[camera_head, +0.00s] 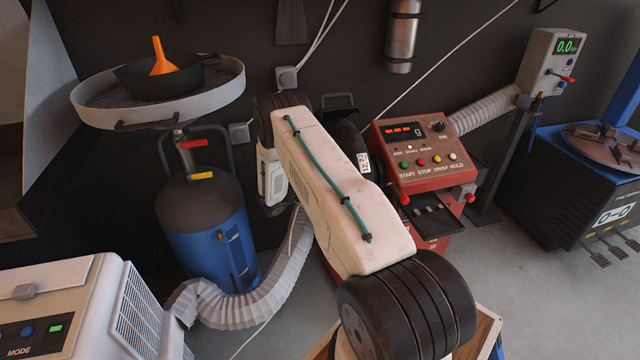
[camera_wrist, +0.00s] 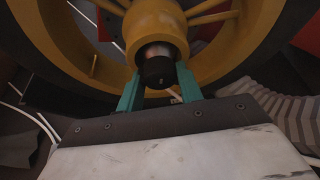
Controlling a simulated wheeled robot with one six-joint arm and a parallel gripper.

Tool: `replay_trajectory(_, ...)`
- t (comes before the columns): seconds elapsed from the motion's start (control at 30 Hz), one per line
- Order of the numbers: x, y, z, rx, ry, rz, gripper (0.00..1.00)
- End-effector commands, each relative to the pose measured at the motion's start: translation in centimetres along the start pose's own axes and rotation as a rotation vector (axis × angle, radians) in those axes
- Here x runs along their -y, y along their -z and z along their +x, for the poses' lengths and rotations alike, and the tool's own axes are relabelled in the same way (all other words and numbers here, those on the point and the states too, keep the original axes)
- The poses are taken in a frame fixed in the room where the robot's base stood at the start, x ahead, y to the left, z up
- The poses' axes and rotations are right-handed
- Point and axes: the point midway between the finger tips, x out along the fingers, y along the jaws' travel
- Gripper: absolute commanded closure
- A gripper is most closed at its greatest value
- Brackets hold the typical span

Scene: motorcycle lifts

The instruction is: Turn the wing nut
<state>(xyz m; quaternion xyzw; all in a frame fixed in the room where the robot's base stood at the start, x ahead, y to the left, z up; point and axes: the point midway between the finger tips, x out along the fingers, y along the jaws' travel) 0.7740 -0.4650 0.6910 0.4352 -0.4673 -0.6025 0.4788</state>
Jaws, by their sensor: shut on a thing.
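In the wrist view, a dark round end (camera_wrist: 158,71) on a pale metal shaft sits in the hub of a yellow wheel (camera_wrist: 116,17); I take it to be the wing nut, though its wings cannot be made out. The teal fingers of my gripper (camera_wrist: 159,82) stand either side of it, shut on it, with their tips up against the hub. In the head view, my white arm hides the gripper, the nut and most of the wheel; a dark tyre edge (camera_head: 348,140) shows behind the arm.
A red machine with a control panel (camera_head: 421,153) stands right of my arm. A blue tank (camera_head: 205,235) with a wide pan (camera_head: 225,84) on top is at left, with a ribbed hose (camera_head: 250,305) below. A white cabinet (camera_head: 72,305) is front left. Open floor lies at right.

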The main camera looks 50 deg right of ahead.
Motion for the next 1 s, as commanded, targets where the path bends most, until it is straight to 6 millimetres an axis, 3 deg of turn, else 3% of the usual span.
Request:
replay_trajectory(0.57,0.1,0.01,-0.18,-0.001,-0.014,0.032,0.87)
replay_trajectory(0.6,0.11,0.01,-0.19,-0.001,-0.014,0.032,0.61)
replay_trajectory(0.67,0.11,0.0,-0.18,-0.001,-0.014,0.032,0.45)
replay_trajectory(1.0,0.07,-0.02,-0.23,0.001,-0.013,0.032,0.42)
